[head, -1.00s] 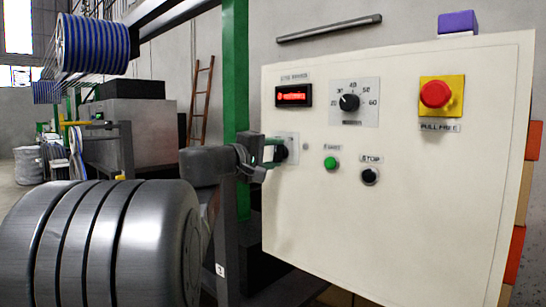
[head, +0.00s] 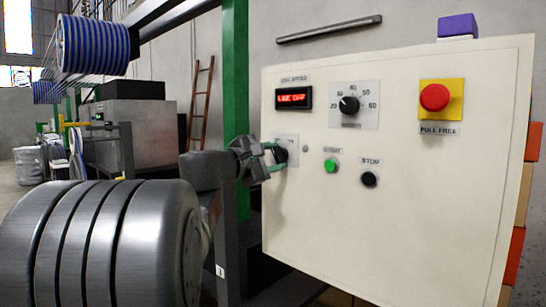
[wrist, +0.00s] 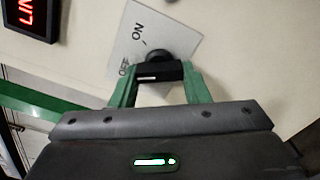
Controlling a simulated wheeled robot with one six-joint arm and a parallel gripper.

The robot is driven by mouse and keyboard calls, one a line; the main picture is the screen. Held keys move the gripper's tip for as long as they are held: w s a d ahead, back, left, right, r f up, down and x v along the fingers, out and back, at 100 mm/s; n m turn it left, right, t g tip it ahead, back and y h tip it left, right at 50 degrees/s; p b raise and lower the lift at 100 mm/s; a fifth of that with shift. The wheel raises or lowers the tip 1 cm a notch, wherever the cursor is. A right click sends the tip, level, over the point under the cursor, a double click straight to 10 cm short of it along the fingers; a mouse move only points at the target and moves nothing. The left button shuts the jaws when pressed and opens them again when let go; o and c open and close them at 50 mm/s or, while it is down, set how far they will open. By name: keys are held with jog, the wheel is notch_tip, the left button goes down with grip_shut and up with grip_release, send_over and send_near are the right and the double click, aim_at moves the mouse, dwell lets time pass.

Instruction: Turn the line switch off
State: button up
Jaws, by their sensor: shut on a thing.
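The line switch is a black rotary knob (wrist: 172,58) on a pale plate (wrist: 139,32) marked ON and OFF. My gripper (wrist: 158,78) has green fingers shut on the knob, one on each side. The knob's white mark lies at its left end, on the side of the OFF label. In the head view the switch (head: 281,154) sits at the left of the cream panel (head: 430,215), partly hidden by my gripper (head: 279,158). The display (head: 293,97) above it shows red text that looks like LINE OFF.
The panel also carries a speed dial (head: 349,105), a green start button (head: 331,165), a black stop button (head: 370,179) and a red emergency button (head: 435,97) on yellow. A green post (head: 236,70) stands just left of the panel.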

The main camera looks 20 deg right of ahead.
jog(key=shift+f, duration=0.1)
dwell(0.3)
jog(key=o, duration=1)
jog(key=shift+a, duration=0.1)
jog(key=b+v, duration=0.2)
jog(key=v, duration=1.1)
jog(key=shift+s+a, duration=0.1)
jog(key=shift+a, duration=0.2)
jog(key=p+x, duration=0.2)
jog(key=x, duration=1.1)
jog(key=shift+d, duration=0.4)
